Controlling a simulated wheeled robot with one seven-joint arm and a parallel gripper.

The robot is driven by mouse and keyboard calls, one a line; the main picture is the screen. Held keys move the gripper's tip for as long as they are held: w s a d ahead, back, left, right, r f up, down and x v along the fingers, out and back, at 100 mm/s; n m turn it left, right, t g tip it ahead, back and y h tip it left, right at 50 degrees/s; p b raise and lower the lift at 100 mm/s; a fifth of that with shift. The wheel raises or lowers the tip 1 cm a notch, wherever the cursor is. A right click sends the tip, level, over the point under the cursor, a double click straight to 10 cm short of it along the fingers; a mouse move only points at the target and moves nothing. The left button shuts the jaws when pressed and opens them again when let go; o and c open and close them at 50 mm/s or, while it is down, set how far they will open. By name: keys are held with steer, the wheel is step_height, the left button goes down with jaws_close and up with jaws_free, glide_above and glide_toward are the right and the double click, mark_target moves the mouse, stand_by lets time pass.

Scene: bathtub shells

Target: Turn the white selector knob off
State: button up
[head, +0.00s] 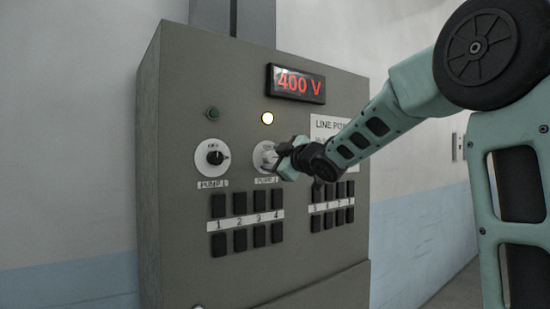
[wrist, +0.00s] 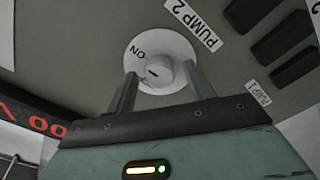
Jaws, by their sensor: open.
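The white selector knob (wrist: 157,75) sits on a round white plate (wrist: 163,52) marked "ON", beside the "PUMP 2" label. A short dark mark shows on the knob; I cannot tell exactly which way it points. My gripper (wrist: 161,72) is open, with one finger on each side of the knob. I cannot tell whether the fingers touch it. In the head view my gripper (head: 279,159) is at the PUMP 2 plate (head: 264,156) and hides most of the knob.
A lit lamp (head: 267,118) is above PUMP 2. A black knob (head: 215,158) marked PUMP 1 is to the left, under a dark green lamp (head: 212,113). Rows of black switches (head: 239,203) lie below. A display (head: 297,84) reads 400 V on the grey cabinet (head: 180,150).

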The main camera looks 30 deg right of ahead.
steer(key=c, duration=1)
steer(key=shift+f+n+b, duration=0.15)
steer(key=shift+n+b, duration=0.25)
steer(key=shift+b, duration=0.05)
steer(key=n+b, duration=0.2)
steer(key=b, duration=0.1)
steer(key=shift+f+n, duration=0.1)
steer(key=shift+n, duration=0.3)
steer(key=n+b, duration=0.3)
steer(key=n, duration=0.1)
steer(key=n+b, duration=0.3)
steer(key=n, duration=0.3)
steer(key=shift+n+b, duration=1.25)
steer(key=shift+n, duration=0.95)
